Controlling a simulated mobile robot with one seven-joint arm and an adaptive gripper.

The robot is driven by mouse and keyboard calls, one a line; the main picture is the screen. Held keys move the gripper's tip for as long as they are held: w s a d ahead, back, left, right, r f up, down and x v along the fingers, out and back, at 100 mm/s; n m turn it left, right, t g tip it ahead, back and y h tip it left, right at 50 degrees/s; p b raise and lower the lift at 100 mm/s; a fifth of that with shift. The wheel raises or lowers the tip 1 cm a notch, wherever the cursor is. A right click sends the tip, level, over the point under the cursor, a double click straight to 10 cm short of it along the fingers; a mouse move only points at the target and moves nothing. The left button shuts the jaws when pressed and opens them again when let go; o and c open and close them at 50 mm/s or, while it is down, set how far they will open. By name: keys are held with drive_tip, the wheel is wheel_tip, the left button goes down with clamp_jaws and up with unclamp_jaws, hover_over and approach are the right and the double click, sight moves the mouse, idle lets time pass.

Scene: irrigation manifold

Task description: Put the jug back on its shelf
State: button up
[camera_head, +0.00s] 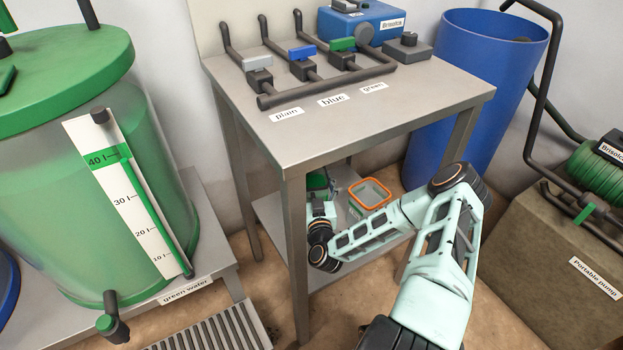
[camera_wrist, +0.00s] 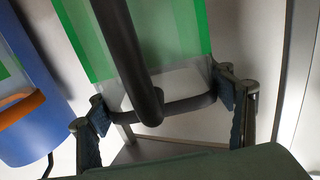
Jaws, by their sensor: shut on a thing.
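A small patch of green (camera_head: 317,181) shows just above my gripper in the head view. The lower shelf (camera_head: 270,212) is grey metal; I cannot tell whether the jug touches it.
An orange-rimmed container (camera_head: 371,194) stands on the lower shelf, right of my gripper. Table legs (camera_head: 296,255) frame the opening. The table top (camera_head: 330,135) carries valves and pipes. A green-water tank (camera_head: 60,190) stands left, a blue barrel (camera_head: 470,80) and pump block (camera_head: 550,240) right.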

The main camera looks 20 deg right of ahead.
sight(309, 175)
drive_tip(key=shift+f+b, duration=0.6)
drive_tip(key=shift+f, duration=0.9)
drive_tip(key=shift+f, duration=0.15)
drive_tip(key=o, duration=2.1)
drive_tip(key=shift+f, duration=0.15)
drive_tip(key=shift+s+a+r, duration=0.1)
drive_tip(key=shift+s+r, duration=0.1)
drive_tip(key=shift+s, duration=0.2)
drive_tip(key=s+a+p, duration=0.2)
drive_tip(key=s+p, duration=0.1)
drive_tip(key=s, duration=0.8)
drive_tip(key=shift+a, duration=0.1)
